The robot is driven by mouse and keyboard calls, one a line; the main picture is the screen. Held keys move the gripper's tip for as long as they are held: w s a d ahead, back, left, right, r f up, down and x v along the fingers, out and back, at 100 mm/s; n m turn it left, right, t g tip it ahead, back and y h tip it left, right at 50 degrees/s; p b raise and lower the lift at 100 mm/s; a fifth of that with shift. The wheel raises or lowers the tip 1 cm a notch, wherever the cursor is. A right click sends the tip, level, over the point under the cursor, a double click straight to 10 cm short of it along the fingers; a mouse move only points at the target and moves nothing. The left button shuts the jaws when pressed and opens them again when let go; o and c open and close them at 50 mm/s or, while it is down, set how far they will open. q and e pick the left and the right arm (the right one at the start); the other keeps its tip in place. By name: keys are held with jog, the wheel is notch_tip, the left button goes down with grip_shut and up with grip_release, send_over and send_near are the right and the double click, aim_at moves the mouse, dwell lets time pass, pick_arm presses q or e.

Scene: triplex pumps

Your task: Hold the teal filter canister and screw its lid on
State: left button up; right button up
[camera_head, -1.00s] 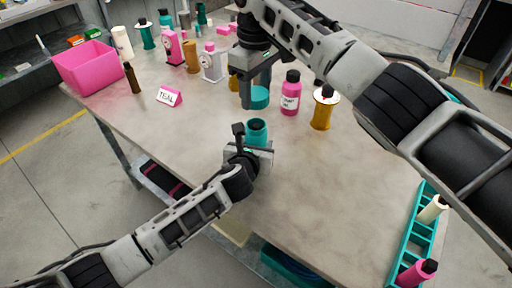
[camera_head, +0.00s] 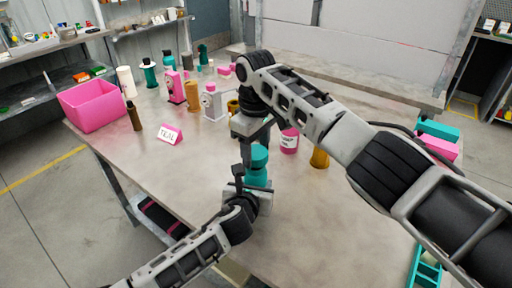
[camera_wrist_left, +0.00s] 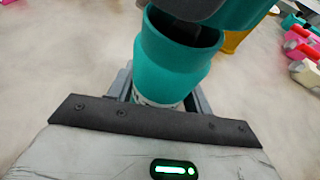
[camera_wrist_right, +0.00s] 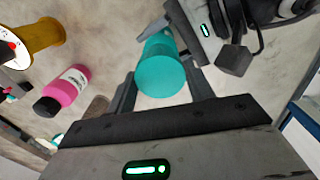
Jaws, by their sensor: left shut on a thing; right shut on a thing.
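The teal canister (camera_head: 256,179) stands upright in my left gripper (camera_head: 250,192), which is shut on it. In the left wrist view the canister (camera_wrist_left: 165,68) shows its open, dark mouth. My right gripper (camera_head: 259,146) is shut on the teal lid (camera_head: 259,157) and holds it over the canister. In the left wrist view the lid (camera_wrist_left: 242,12) overlaps the far right of the mouth, and a dark finger covers part of it. The lid fills the middle of the right wrist view (camera_wrist_right: 160,77). I cannot tell whether lid and rim touch.
The table's front middle is clear.

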jog(key=shift+f, duration=0.1)
jog(key=shift+f, duration=0.8)
jog(key=shift+f, duration=0.55)
